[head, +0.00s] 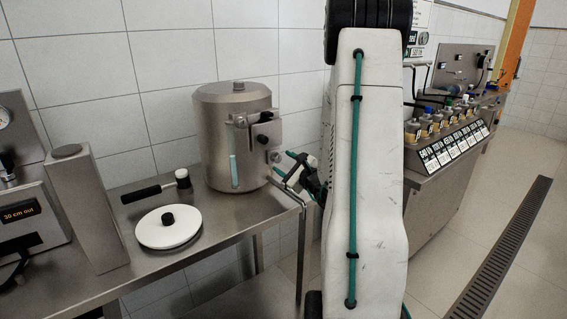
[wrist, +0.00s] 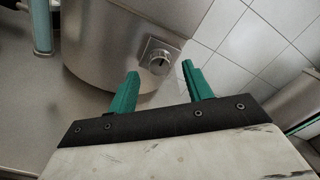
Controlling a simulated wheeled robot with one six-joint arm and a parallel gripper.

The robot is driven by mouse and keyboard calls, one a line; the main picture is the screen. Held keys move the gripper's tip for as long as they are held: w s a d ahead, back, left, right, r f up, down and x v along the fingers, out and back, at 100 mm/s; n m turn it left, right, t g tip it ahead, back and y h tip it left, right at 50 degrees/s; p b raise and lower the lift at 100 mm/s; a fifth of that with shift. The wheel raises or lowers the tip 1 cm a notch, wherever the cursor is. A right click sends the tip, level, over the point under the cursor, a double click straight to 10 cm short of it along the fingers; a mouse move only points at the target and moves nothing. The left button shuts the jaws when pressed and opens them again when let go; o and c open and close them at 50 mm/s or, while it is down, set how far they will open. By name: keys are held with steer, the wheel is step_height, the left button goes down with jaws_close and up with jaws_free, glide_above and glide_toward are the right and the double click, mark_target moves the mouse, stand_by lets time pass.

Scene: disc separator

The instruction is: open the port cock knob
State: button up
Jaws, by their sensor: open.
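A brushed-steel vessel (head: 215,120) stands on the steel bench by the wall. A round knob (wrist: 159,63) on a square plate sits low on its side in the wrist view; in the head view it shows small at the vessel's right side (head: 275,157). No label shows on it, so I cannot tell for certain that it is the port cock knob. My gripper (head: 283,162) is open, with its teal fingers pointing at the vessel. In the wrist view the fingertips (wrist: 160,71) lie either side of the knob, with nothing visible between them; contact cannot be told.
A blue sight tube (head: 234,171) and black knobs (head: 263,116) are on the vessel's front. A white disc (head: 168,228) and a black-handled tool (head: 148,193) lie on the bench (head: 205,262). A steel column (head: 88,210) stands left. My arm hides the middle.

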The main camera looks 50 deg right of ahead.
steer(key=shift+w+d, duration=0.15)
steer(key=shift+w, duration=0.55)
